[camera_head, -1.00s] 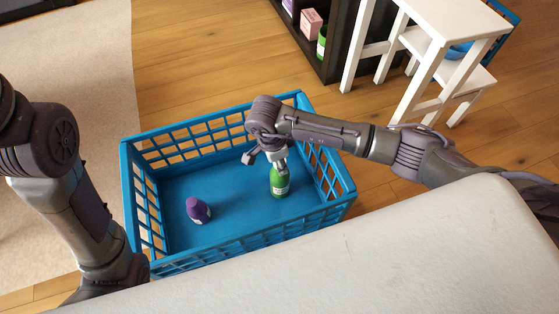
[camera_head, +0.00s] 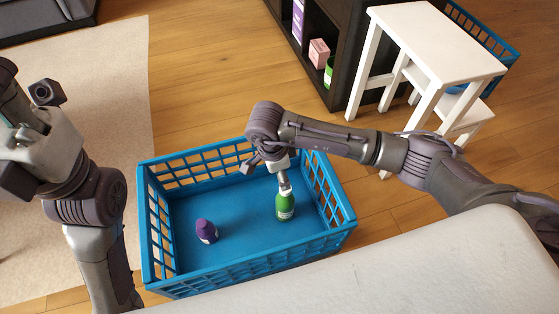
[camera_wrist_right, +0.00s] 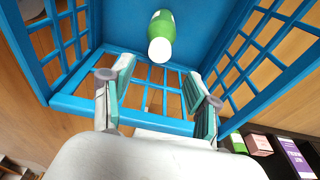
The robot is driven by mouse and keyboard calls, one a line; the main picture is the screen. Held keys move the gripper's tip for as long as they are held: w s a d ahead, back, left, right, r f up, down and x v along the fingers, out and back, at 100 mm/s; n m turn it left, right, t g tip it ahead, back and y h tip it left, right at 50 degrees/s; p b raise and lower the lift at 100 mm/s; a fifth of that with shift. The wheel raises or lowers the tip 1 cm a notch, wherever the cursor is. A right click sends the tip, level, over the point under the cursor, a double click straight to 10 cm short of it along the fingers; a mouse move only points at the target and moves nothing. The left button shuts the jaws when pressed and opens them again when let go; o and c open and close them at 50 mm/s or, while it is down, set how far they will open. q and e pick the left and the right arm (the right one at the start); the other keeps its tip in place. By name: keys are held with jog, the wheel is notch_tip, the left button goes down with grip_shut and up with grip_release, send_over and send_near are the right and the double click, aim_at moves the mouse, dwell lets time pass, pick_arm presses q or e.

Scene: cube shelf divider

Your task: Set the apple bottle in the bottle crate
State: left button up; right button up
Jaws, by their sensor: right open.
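The green bottle (camera_head: 286,207), which I take as the apple bottle, stands upright in the blue crate (camera_head: 250,264), on the right side of its floor. My right gripper (camera_head: 283,181) is close above its top, and part of a finger overlaps it in the head view. In the right wrist view the bottle (camera_wrist_right: 162,30) shows its white cap, beyond the open, empty fingers of the right gripper (camera_wrist_right: 158,80). My left gripper (camera_head: 40,130) is raised at the far left, away from the crate; its fingers are not clear.
A purple bottle (camera_head: 206,231) stands in the crate's left half. A dark shelf (camera_head: 340,60) with a pink box (camera_head: 319,52) and a white step stool (camera_head: 430,50) stand behind to the right. A pale surface (camera_head: 400,268) runs along the front. Crate walls surround the right gripper.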

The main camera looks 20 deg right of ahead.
jog(key=shift+a+r+p, duration=0.2)
jog(key=shift+r+p, duration=0.15)
jog(key=shift+r, duration=0.9)
jog(key=shift+s, duration=0.1)
